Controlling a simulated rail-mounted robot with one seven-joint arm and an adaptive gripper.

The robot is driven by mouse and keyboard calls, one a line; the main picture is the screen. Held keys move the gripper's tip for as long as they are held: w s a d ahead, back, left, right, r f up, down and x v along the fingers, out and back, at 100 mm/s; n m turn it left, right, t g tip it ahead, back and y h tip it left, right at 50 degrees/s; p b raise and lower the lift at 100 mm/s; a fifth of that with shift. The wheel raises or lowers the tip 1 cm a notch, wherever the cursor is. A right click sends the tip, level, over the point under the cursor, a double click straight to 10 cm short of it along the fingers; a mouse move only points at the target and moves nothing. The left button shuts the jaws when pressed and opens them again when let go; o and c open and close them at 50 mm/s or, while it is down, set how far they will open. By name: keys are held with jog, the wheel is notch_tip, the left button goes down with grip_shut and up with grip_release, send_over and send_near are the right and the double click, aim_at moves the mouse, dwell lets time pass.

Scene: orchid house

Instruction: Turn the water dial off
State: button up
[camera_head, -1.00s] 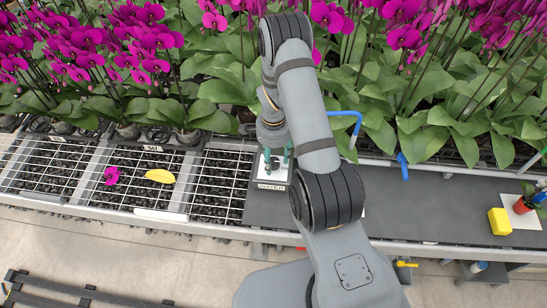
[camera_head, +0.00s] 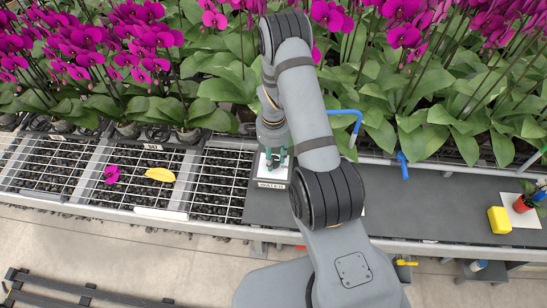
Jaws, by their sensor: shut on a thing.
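The water dial's box (camera_head: 271,184) stands at the left end of the dark bench top, with a white upper face and a label reading WATER on its front. My gripper (camera_head: 276,168) points down over the white face, its green-tipped fingers shut on the dial there. The dial itself is mostly hidden between the fingers, so its setting cannot be read. My arm covers the area just right of the box.
A wire-mesh bench (camera_head: 100,175) to the left holds a fallen magenta flower (camera_head: 112,174) and a yellow leaf (camera_head: 160,175). Orchids crowd behind. A yellow block (camera_head: 499,220) and a red pot (camera_head: 523,204) stand far right.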

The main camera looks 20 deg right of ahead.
jog(key=shift+c, duration=0.6)
jog(key=shift+n+b, duration=0.3)
jog(key=n+b, duration=0.2)
jog(key=shift+f+n, duration=0.15)
jog(key=shift+n, duration=0.25)
jog(key=n+b, duration=0.4)
jog(key=n, duration=0.1)
jog(key=n+b, duration=0.2)
jog(key=n, duration=0.2)
jog(key=shift+n, duration=0.4)
jog(key=n+b, duration=0.1)
jog(key=n, duration=0.3)
jog(key=shift+n, duration=0.3)
jog(key=shift+r, duration=0.2)
jog(key=o, duration=1)
jog(key=shift+o, duration=0.8)
